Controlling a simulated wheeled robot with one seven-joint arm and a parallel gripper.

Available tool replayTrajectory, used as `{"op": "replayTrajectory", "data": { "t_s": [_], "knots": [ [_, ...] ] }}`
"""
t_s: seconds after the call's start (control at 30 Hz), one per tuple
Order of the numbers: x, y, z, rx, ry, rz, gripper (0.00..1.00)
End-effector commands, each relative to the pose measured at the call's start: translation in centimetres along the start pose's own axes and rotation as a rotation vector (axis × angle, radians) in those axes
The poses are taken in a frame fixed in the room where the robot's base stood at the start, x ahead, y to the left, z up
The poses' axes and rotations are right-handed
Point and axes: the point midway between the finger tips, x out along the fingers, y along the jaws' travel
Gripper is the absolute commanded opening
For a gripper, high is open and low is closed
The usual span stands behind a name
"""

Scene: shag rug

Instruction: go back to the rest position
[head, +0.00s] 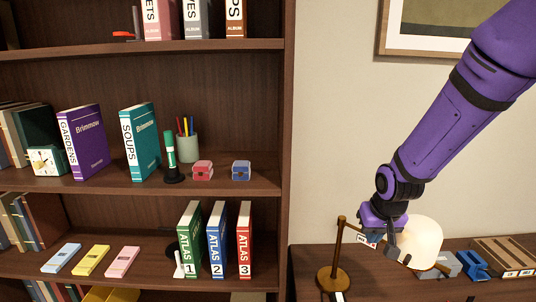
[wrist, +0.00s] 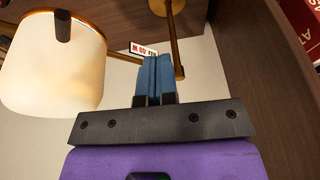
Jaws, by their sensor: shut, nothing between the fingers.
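My gripper (head: 374,241) is at the end of my purple arm, above the cabinet on the right and in front of the lamp's pale shade. In the wrist view its two blue fingers (wrist: 153,78) are together with nothing seen between them. A small white tag with red and black lettering (wrist: 143,49) shows just beyond the fingertips, beside the arm of a brass stand (wrist: 181,50). The stand also shows in the head view (head: 338,255), left of my gripper. I cannot tell whether the fingers touch the tag.
The glowing lamp shade (head: 424,238) is close to my gripper; it fills the left of the wrist view (wrist: 50,62). A bookshelf (head: 288,120) stands to the left. Blue items (head: 472,264) and a wooden crate (head: 505,257) lie right. The wall above is open below a picture frame (head: 400,52).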

Motion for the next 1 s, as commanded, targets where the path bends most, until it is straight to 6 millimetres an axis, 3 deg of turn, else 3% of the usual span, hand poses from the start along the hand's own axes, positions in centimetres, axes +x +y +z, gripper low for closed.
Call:
{"op": "replayTrajectory", "data": {
  "t_s": [0.1,0.5,0.8,1.0],
  "knots": [
    [-4.2,0.6,0.4,0.001,0.025,-0.004,0.00],
    [-15.6,2.4,4.5,0.000,0.081,-0.005,0.00],
    [-22.5,3.4,9.6,-0.007,0.125,0.002,0.00],
    [-25.8,3.9,13.5,-0.011,0.149,0.011,0.00]
  ]
}}
